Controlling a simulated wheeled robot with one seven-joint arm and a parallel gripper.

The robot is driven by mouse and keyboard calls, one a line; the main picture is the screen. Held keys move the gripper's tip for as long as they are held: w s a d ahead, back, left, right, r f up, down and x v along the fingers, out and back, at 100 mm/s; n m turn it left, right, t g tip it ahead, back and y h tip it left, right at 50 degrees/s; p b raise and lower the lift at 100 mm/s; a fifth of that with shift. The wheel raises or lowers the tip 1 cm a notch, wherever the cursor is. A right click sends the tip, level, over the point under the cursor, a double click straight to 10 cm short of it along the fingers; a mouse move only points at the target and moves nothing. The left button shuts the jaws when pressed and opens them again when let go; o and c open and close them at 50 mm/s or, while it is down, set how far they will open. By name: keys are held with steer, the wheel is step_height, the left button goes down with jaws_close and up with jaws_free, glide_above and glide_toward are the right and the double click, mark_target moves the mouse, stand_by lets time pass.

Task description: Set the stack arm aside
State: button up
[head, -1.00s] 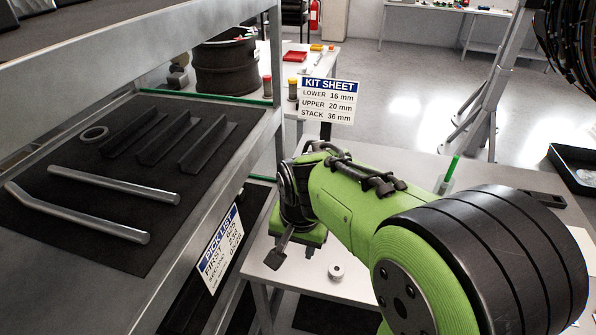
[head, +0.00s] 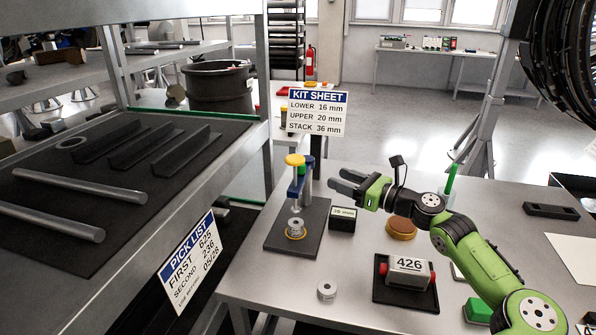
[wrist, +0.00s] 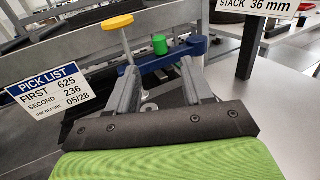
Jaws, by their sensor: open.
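The blue stack arm (head: 297,187) stands over a dark base plate (head: 276,240) on the bench, with a yellow knob (head: 295,160) on top. A silver ring-shaped piece (head: 296,224) sits on an orange ring on the plate, below the arm. In the wrist view the blue arm (wrist: 180,54) crosses just beyond my fingertips, with a green cap (wrist: 159,44) on it and the yellow knob at its left end. My gripper (head: 337,179) is open and empty, to the right of the stack arm; its spread fingers (wrist: 160,68) point toward it. Contact is not visible.
A kit sheet sign (head: 318,112) stands behind the stack arm. A small labelled block (head: 342,219), a brown round piece (head: 401,229), a 426 box (head: 408,268) and a loose silver ring (head: 327,290) are on the bench. A shelf (head: 205,180) borders the left.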

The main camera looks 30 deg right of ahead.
mark_target(304, 167)
steer(key=b+x, duration=0.2)
steer(key=x, duration=1.1)
steer(key=shift+w+a+f, duration=0.15)
jaws_close()
